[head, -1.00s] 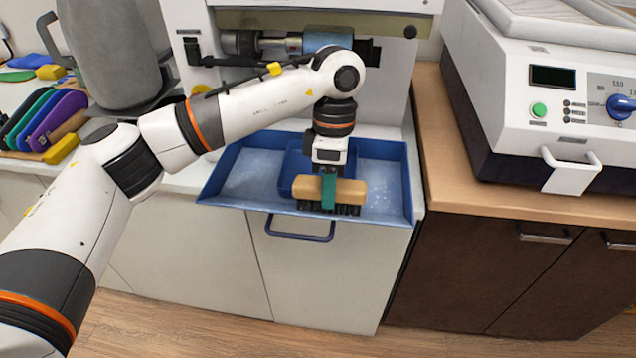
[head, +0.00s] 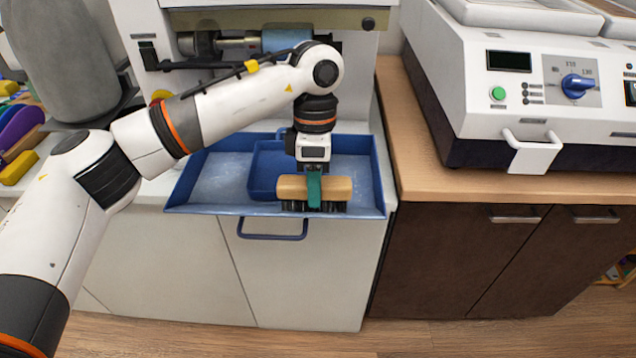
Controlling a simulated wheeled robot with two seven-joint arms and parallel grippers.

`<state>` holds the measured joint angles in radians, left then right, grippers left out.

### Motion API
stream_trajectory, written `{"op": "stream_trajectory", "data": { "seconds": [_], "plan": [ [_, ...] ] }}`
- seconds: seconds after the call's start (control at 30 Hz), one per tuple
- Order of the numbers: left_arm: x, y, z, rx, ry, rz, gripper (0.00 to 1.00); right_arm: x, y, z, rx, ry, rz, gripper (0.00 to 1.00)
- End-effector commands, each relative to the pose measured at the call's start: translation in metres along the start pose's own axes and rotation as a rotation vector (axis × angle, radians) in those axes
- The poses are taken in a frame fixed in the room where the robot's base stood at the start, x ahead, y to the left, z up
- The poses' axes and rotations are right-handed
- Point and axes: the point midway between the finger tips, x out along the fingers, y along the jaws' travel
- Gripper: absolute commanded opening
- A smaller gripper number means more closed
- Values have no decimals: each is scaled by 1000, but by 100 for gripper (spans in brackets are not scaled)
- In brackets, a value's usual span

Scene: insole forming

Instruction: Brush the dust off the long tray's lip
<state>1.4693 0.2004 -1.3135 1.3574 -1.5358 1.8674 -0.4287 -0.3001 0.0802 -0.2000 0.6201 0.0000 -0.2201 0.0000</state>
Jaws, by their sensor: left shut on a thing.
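The long blue tray (head: 215,170) lies on the white counter below the machine, with its front lip (head: 235,210) along the counter's front edge. Pale dust shows on the tray floor. A brush (head: 335,188) with a tan wooden back and dark bristles is held over the front lip, bristles down. My left gripper (head: 314,190), with green fingers, is shut on the brush's middle. The bristles are at the lip, right of its middle; I cannot tell whether they touch it. My right gripper is not in view.
A smaller blue bin (head: 262,170) sits inside the tray behind the brush. A blue handle (head: 272,236) hangs below the lip. A white machine with a blue knob (head: 577,86) stands on the wooden counter at right. A grey vessel (head: 65,60) and coloured pieces are at left.

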Motion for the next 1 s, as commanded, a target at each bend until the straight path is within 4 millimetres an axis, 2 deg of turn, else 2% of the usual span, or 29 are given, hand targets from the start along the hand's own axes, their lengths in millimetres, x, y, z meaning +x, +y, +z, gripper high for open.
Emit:
{"op": "stream_trajectory", "data": {
  "seconds": [0.2,0.47,0.8,1.0],
  "plan": [
    [3,0,18,1,-2,2,3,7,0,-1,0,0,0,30],
    [3,0,26,2,-3,4,3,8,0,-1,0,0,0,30],
    [2,1,51,1,-5,4,3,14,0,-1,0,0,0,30],
    [1,1,56,2,-4,5,3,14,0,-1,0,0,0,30]
  ]
}}
